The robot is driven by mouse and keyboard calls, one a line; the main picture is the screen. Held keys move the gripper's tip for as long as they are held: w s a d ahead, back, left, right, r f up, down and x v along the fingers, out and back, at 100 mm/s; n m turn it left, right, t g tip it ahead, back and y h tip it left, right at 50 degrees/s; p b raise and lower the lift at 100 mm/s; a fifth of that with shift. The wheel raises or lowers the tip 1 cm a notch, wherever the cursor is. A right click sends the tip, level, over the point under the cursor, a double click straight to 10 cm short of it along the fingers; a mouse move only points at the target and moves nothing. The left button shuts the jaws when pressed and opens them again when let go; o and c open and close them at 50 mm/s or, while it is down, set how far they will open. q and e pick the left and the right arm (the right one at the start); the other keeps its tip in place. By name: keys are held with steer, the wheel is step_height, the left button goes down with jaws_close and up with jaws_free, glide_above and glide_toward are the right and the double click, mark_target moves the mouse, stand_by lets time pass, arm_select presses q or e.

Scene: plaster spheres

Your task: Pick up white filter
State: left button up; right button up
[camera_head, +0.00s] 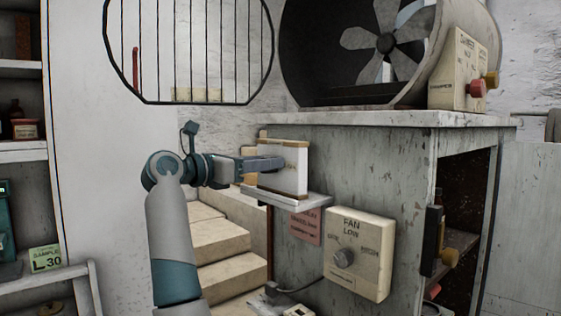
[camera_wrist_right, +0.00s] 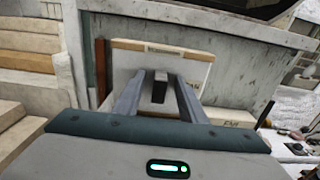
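The white filter (camera_head: 290,172) is a pale flat panel with a tan strip along its top. It stands upright on a small ledge (camera_head: 288,195) on the side of the grey cabinet. My right gripper (camera_head: 280,163) reaches in from the left, level with the filter and overlapping it in the head view. In the right wrist view the filter (camera_wrist_right: 190,68) lies just beyond my right fingers (camera_wrist_right: 160,78), which are spread apart. A small dark grey block (camera_wrist_right: 160,88) shows between them; I cannot tell whether the fingers touch anything. My left gripper is out of view.
A cream fan control box (camera_head: 358,255) is on the grey cabinet (camera_head: 400,170), below and right of the ledge. A large fan housing (camera_head: 465,25) sits on top. Pale steps (camera_head: 220,240) lie below the arm. A shelf with bottles stands at far left.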

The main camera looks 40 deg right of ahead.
stand_by(0.3)
steer(key=shift+c, duration=0.7)
jaws_close()
steer(key=shift+r, duration=0.15)
